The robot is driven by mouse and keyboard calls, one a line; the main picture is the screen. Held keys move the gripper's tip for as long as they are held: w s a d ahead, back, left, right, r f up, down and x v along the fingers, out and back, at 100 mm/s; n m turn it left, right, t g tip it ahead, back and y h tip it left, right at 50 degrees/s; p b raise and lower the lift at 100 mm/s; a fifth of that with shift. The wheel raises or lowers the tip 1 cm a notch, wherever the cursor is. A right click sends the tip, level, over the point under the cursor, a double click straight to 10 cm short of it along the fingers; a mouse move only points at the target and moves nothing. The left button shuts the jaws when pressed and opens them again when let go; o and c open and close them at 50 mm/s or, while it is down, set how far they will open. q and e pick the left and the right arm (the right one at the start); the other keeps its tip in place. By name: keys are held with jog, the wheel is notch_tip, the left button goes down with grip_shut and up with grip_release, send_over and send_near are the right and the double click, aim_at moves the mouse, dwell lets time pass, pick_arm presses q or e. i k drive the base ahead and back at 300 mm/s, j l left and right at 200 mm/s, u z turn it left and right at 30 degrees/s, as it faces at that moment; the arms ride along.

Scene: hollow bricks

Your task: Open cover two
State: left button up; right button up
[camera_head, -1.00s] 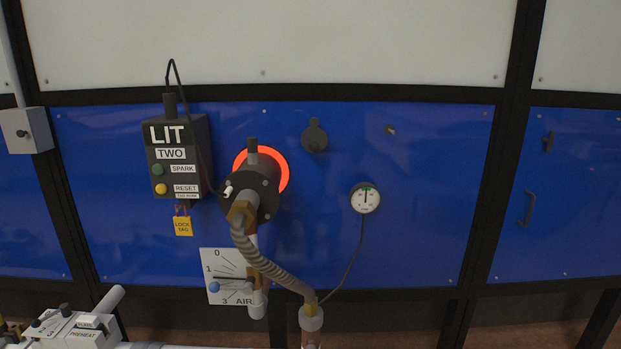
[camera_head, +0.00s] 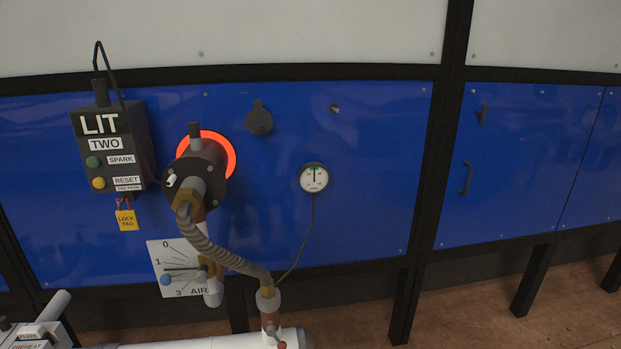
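A small round dark cover (camera_head: 259,121) with a tab at its top sits on the blue panel, to the right of the burner, and looks closed. No label on it can be read. The burner (camera_head: 198,172) has a glowing orange ring behind its dark flange. A dark control box (camera_head: 110,148) left of the burner reads "LIT" and "TWO", with a green and a yellow button. Neither of my grippers is in view.
A pressure gauge (camera_head: 314,178) hangs right of the burner. A ribbed hose (camera_head: 222,254) runs down to a pipe. An air scale (camera_head: 176,268) with a blue knob and a yellow lock tag (camera_head: 126,220) are at left. A blue door (camera_head: 520,165) with a handle is at right.

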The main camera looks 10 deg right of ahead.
aim_at(259, 122)
jog(key=i+l+z, duration=0.15)
jog(key=l, duration=0.25)
jog(key=i+l+z, duration=0.15)
jog(key=i+l, duration=0.15)
jog(key=i+l+z, duration=0.15)
jog(key=l, duration=0.35)
jog(key=i, duration=0.1)
